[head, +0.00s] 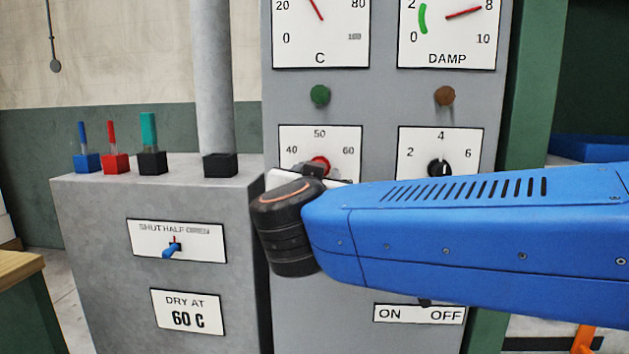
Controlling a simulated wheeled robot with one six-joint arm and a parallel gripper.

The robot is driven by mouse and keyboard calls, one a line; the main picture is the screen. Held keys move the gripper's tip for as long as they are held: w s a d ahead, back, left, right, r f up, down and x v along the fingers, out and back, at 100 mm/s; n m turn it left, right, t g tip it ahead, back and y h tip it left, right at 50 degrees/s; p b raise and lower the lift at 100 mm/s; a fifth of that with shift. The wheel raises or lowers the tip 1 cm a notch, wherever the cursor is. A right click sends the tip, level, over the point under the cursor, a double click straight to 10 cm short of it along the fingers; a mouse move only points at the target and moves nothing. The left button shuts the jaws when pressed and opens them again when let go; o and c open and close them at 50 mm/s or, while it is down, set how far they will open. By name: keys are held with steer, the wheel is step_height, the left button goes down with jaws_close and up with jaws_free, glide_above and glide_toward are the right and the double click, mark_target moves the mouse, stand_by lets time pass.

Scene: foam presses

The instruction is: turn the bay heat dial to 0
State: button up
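A dial with a red knob (322,162) sits on a white plate (345,140) marked 40, 50 and 60 on the grey cabinet. Its lower scale is hidden by my arm, and no 0 shows on it. A second dial with a black knob (439,168) is to its right, on a plate marked 2, 4 and 6. No label naming the bay heat dial is visible. My gripper (309,171) is at the red knob, overlapping its lower left side; I cannot tell if it touches. Its fingers are mostly hidden behind my wrist.
Gauges marked C (320,40) and DAMP (447,40) are above, with a green lamp (320,95) and brown lamp (444,95) below them. A grey box (90,230) with several coloured levers stands left. An ON/OFF plate (420,314) is below my arm.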

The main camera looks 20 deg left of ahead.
steer(key=v, duration=1.7)
steer(key=shift+d, duration=0.15)
steer(key=shift+r, duration=0.1)
steer(key=w+d+n+g+y, duration=0.2)
steer(key=w+d+n+y, duration=0.2)
steer(key=w+d+y, duration=0.55)
steer(key=w+d+f+g+h, duration=0.2)
steer(key=d+f+g+h, duration=0.3)
steer(key=d+f, duration=0.9)
steer(key=s+d+f+m+g+h, duration=0.2)
steer(key=s+d+f+g+h, duration=0.1)
steer(key=s+d+f, duration=0.4)
steer(key=s+d+f+m+g+h, duration=0.2)
steer(key=s+d+f+h, duration=0.3)
steer(key=d+f, duration=0.7)
steer(key=s+d, duration=0.2)
steer(key=d, duration=0.1)
steer(key=shift+s+f+m+g, duration=0.3)
steer(key=shift+f+g, duration=0.1)
steer(key=shift+w+r+h, duration=0.1)
steer(key=shift+w+h, duration=0.05)
steer(key=shift+h, duration=0.1)
